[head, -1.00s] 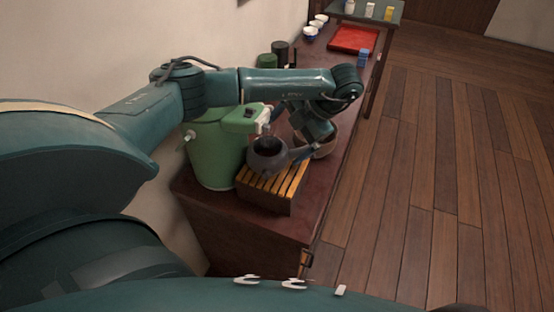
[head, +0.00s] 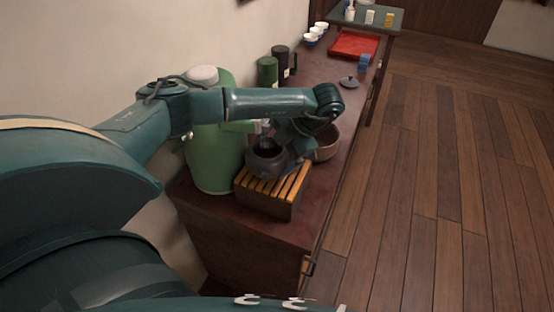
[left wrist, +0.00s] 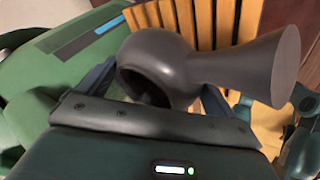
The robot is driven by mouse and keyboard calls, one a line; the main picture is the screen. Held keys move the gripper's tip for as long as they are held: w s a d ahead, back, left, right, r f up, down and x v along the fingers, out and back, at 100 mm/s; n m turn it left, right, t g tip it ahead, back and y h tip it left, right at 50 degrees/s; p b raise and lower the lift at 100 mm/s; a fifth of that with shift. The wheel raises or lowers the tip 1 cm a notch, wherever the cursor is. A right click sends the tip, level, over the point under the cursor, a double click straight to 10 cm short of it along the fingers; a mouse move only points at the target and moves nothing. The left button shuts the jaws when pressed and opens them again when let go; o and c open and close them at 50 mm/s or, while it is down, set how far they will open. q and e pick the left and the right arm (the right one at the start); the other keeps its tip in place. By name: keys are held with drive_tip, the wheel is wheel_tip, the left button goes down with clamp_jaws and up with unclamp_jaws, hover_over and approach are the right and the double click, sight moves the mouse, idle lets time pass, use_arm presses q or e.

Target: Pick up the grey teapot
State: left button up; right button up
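The grey teapot (head: 266,161) sits on a slatted wooden stand (head: 270,203) on the dark red counter. Its top opening faces up and is uncovered. In the left wrist view the teapot (left wrist: 155,62) shows its round body and a thick flared side handle pointing right. My left gripper (head: 287,160) is at the teapot, partly hidden by its wrist in the head view. In the left wrist view its fingers (left wrist: 160,92) are spread on either side of the body; firm contact does not show. My right gripper is out of view.
A large green dispenser (head: 213,165) stands close behind the teapot, its tap just above it. A brown bowl (head: 327,146) is just beyond. A grey lid (head: 349,82), dark canisters (head: 268,72), and a red tray (head: 353,43) lie farther along. The floor at right is clear.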

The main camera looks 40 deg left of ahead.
use_arm(q)
drive_tip(key=c, duration=0.8)
drive_tip(key=shift+o, duration=0.2)
drive_tip(key=shift+r, duration=0.25)
